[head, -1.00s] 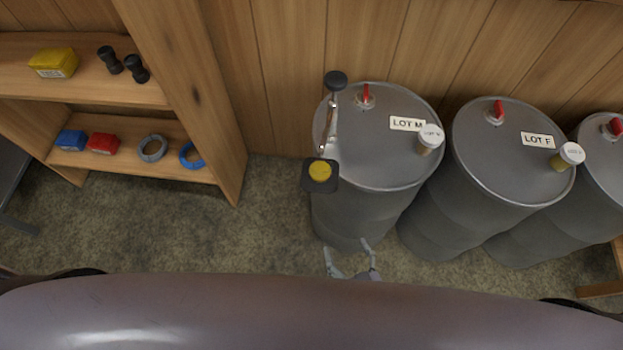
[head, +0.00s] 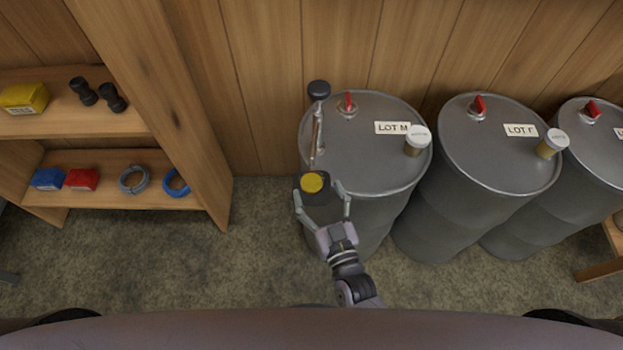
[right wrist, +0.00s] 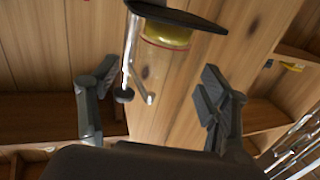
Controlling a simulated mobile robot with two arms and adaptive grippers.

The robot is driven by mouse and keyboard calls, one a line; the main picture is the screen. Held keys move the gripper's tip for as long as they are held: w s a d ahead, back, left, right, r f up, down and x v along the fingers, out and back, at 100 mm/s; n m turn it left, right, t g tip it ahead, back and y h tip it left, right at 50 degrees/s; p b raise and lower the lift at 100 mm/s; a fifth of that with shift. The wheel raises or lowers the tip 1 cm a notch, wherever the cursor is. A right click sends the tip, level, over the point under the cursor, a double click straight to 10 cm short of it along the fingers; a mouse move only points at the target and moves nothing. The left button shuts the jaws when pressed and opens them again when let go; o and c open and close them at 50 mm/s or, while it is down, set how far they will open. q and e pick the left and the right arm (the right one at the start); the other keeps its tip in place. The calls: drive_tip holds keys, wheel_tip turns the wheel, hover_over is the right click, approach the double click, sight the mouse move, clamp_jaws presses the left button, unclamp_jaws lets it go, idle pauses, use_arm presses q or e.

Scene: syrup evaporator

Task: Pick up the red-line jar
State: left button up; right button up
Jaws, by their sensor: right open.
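A jar with a white lid and amber contents (head: 415,142) stands on the drum labelled LOT M. A similar jar (head: 551,144) stands on the LOT F drum. A yellow disc on a dark square holder (head: 312,183) sits at the near left edge of the LOT M drum. In the right wrist view a yellow-amber jar-like body (right wrist: 166,34) shows against a dark plate. My left gripper is out of view.
A metal rod with a black knob (head: 318,90) rises beside the holder. Grey drums (head: 500,190) with red valves stand in a row along the wood wall. A wooden shelf (head: 120,125) with small items is at left. Carpet between shelf and drums is clear.

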sight(315, 186)
drive_tip(key=x, duration=0.5)
drive_tip(key=shift+w+a+f, duration=0.15)
drive_tip(key=shift+w, duration=0.2)
drive_tip(key=shift+c, duration=0.6)
drive_tip(key=c, duration=1.2)
drive_tip(key=shift+c, duration=0.2)
